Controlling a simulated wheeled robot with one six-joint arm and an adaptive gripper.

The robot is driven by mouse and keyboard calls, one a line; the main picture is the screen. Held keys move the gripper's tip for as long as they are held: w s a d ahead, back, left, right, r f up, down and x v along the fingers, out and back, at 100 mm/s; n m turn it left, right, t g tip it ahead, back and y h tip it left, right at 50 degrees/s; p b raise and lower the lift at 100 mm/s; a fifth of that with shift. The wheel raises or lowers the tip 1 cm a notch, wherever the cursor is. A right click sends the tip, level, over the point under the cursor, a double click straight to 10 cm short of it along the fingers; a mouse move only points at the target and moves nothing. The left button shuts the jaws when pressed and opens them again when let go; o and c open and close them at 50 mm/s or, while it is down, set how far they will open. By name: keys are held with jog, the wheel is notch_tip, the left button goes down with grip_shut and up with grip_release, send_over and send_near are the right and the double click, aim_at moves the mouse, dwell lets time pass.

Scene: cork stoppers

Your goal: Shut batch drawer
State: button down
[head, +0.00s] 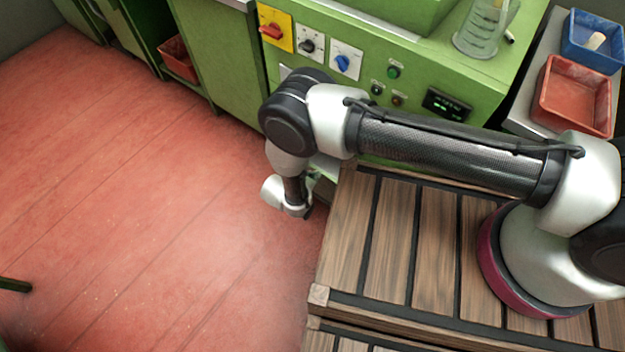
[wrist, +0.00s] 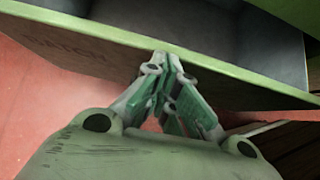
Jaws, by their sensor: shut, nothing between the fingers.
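The batch drawer (wrist: 90,52) stands open in the wrist view. Its long front panel has a light green top edge and faint dark lettering on the left, and its grey, empty-looking interior shows behind. My gripper (wrist: 164,62) is shut and empty, with its fingertips at the outer face of the front panel, near its top edge. I cannot tell whether they touch it. In the head view my gripper is low beside the green machine, largely hidden by my own wrist, and my arm covers most of the drawer.
The green machine (head: 427,68) has knobs, buttons and a small display. A slatted wooden platform (head: 345,235) lies to the right of my gripper. Red floor (head: 150,200) is open to the left. A glass beaker (head: 484,30), a red tray (head: 545,98) and a blue tray (head: 569,48) are at upper right.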

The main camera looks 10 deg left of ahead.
jog(key=w+d, duration=0.3)
jog(key=w, duration=0.5)
jog(key=shift+w+d, duration=0.3)
jog(key=shift+w, duration=0.05)
